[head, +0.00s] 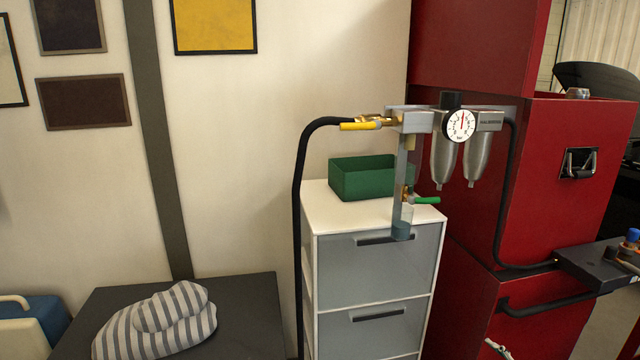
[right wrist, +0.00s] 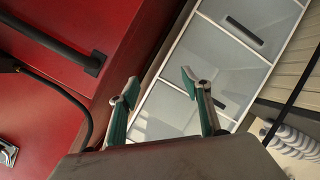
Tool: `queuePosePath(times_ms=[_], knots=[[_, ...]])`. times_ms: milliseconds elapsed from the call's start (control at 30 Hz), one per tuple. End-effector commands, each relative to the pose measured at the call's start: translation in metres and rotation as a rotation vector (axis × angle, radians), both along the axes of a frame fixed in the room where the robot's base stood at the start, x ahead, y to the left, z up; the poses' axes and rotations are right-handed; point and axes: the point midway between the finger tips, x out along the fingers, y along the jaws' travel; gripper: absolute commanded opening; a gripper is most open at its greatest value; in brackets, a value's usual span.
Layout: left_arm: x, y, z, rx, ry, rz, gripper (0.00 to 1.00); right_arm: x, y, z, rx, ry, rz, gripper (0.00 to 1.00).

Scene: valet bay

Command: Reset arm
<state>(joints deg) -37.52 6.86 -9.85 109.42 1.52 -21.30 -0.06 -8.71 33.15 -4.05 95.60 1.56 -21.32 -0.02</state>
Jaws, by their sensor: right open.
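My right gripper (right wrist: 158,88) is open in the right wrist view, with its two green-and-grey fingers spread apart and nothing between them. Beyond the fingers are the grey drawer fronts and the red cabinet side. In the head view only a small pale tip shows at the bottom edge, in front of the red cabinet; it looks like a finger of this gripper. My left gripper is in neither view.
A white drawer unit (head: 308,243) carries a green bin (head: 362,181). An air regulator with a gauge (head: 459,125) and a black hose (head: 298,220) stand before it. The red cabinet (head: 475,60) is at right. A striped cloth (head: 158,325) lies on a dark table (head: 250,315).

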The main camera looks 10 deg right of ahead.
Motion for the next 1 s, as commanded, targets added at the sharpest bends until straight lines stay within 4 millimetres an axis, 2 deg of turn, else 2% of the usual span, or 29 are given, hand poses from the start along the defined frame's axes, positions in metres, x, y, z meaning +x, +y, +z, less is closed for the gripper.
queuePosePath(times_ms=[33, 200, 333, 500, 600, 700, 1000], knots=[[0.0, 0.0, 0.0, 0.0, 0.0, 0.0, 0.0, -0.021, 0.026, -0.024, 0.045, 0.033, 0.01, 0.48], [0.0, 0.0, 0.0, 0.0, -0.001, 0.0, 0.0, -0.088, 0.104, -0.082, 0.184, 0.122, 0.028, 0.48], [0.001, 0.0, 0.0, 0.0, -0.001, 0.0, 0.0, -0.146, 0.164, -0.113, 0.301, 0.19, 0.024, 0.48], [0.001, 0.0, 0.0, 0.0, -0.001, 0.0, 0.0, -0.209, 0.226, -0.131, 0.433, 0.259, -0.001, 0.48], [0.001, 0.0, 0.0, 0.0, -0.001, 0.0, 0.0, -0.233, 0.248, -0.133, 0.484, 0.283, -0.017, 0.48], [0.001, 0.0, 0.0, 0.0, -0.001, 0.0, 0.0, -0.245, 0.259, -0.133, 0.512, 0.295, -0.026, 0.48], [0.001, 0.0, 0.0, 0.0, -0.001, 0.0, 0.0, -0.247, 0.262, -0.134, 0.518, 0.298, -0.027, 0.48]])
